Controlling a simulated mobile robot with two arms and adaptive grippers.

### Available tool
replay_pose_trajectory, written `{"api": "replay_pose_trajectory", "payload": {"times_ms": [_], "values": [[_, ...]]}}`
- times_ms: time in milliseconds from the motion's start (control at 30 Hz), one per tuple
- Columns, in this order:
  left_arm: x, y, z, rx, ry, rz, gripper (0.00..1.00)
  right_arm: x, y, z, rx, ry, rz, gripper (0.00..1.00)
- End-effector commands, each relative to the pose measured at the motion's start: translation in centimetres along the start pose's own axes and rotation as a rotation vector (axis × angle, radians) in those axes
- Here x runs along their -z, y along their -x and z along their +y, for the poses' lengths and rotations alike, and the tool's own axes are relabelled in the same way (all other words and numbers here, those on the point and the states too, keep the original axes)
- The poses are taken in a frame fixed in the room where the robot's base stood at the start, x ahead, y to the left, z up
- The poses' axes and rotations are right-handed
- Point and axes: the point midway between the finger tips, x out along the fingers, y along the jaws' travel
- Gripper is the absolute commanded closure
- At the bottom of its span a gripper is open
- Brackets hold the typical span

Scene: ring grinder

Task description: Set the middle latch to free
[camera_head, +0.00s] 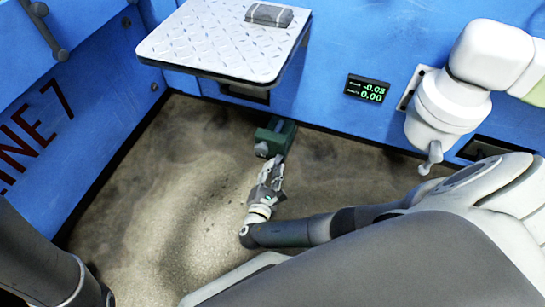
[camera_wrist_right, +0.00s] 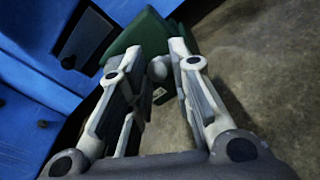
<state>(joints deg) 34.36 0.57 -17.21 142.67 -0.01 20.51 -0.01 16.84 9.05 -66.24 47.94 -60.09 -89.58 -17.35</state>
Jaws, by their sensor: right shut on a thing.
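A green latch housing (camera_head: 278,137) sits low at the foot of the blue wall, under the patterned shelf. A pale round knob (camera_head: 261,149) sticks out of its front. In the right wrist view, the green housing (camera_wrist_right: 146,31) is straight ahead and the knob (camera_wrist_right: 157,69) lies between the fingers. I take this as the middle latch; its setting cannot be read. My right gripper (camera_head: 271,171) reaches low to the housing. In its wrist view my right gripper (camera_wrist_right: 156,55) is shut on the latch knob, its fingers on either side. My left gripper is not in view.
The shelf (camera_head: 218,45) juts out above the latch, with a grey block (camera_head: 269,14) on it. A digital display (camera_head: 367,88) and a white unit with a small lever (camera_head: 431,157) are on the wall to the right. The floor (camera_head: 165,190) is clear.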

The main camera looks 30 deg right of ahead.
Motion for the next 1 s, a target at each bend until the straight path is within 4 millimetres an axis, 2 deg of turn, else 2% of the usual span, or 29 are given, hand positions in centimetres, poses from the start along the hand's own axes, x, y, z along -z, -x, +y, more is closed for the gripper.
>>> {"api": "replay_pose_trajectory", "payload": {"times_ms": [100, 133, 300, 733, 1000], "values": [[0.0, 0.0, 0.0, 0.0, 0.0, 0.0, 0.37, -0.1, -0.2, -0.1, 0.003, 0.002, -0.005, 1.0], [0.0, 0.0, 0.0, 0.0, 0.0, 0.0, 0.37, -0.1, -0.2, -0.1, 0.003, 0.002, -0.005, 0.75], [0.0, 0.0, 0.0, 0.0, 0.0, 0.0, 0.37, -0.1, -0.2, -0.1, 0.002, 0.001, -0.003, 0.57], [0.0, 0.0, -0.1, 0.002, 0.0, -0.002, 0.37, -0.4, -0.1, 0.2, 0.001, 0.0, -0.001, 0.57], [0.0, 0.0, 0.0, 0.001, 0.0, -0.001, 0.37, -2.5, 0.1, 1.4, 0.001, -0.002, -0.001, 0.57]]}}
